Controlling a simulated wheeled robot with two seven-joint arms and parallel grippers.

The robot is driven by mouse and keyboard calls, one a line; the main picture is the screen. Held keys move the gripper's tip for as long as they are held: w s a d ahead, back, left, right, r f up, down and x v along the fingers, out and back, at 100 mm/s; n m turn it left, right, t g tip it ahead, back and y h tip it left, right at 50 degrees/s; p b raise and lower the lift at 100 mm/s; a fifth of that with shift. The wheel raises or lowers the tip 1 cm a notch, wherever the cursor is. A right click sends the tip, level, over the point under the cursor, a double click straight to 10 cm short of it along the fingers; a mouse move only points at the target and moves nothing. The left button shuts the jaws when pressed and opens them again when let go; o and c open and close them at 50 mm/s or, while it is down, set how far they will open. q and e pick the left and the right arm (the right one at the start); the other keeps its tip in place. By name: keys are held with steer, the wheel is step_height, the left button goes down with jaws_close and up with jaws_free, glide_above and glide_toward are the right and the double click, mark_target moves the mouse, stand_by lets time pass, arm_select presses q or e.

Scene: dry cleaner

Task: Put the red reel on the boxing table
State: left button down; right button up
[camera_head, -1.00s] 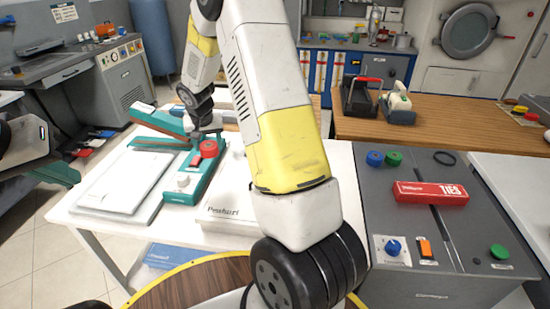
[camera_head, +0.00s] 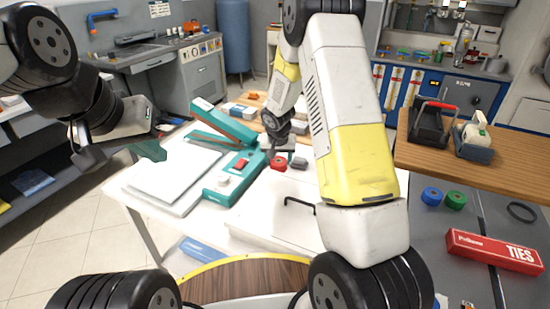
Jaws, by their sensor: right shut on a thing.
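The red reel (camera_head: 278,163) is at the tip of my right gripper (camera_head: 281,150), which is shut on it and partly hides its top. Reel and gripper are over the white table (camera_head: 265,195), just right of the teal sealer (camera_head: 228,180). I cannot tell whether the reel touches the tabletop. The white table appears to be the boxing table; no label on it shows. My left gripper (camera_head: 88,155) is at the left, short of the table's left edge, with no object visible in it; its opening is unclear.
A flat white box (camera_head: 175,180) lies on the table's left; a pale box with a black handle (camera_head: 300,203) is nearer me. A wooden counter (camera_head: 440,160) with a black caddy stands right. The dark counter holds blue (camera_head: 432,196) and green reels (camera_head: 455,200) and a red TIES box (camera_head: 494,251).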

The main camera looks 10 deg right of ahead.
mark_target(278, 164)
steer(key=shift+f, duration=1.8)
steer(key=shift+f, duration=0.1)
steer(key=o, duration=1.5)
steer(key=s+d+r, duration=0.1)
steer(key=s+r, duration=0.4)
steer(key=r, duration=0.3)
steer(key=s+r+y, duration=0.1)
steer(key=s+r, duration=0.4)
steer(key=r, duration=0.4)
steer(key=s+d+r, duration=0.1)
steer(key=s+r, duration=0.4)
steer(key=r, duration=0.3)
steer(key=s+r+n, duration=0.1)
steer(key=s+r, duration=0.1)
steer(key=s, duration=0.4)
steer(key=s+a+r+n+t+y, duration=0.1)
steer(key=s+r, duration=0.2)
steer(key=s, duration=0.3)
steer(key=s+r+y, duration=0.1)
steer(key=s+r, duration=0.1)
steer(key=s, duration=0.4)
steer(key=shift+a+r+n+t, duration=0.2)
steer(key=shift+r+n+t, duration=0.1)
steer(key=shift+n+t, duration=0.1)
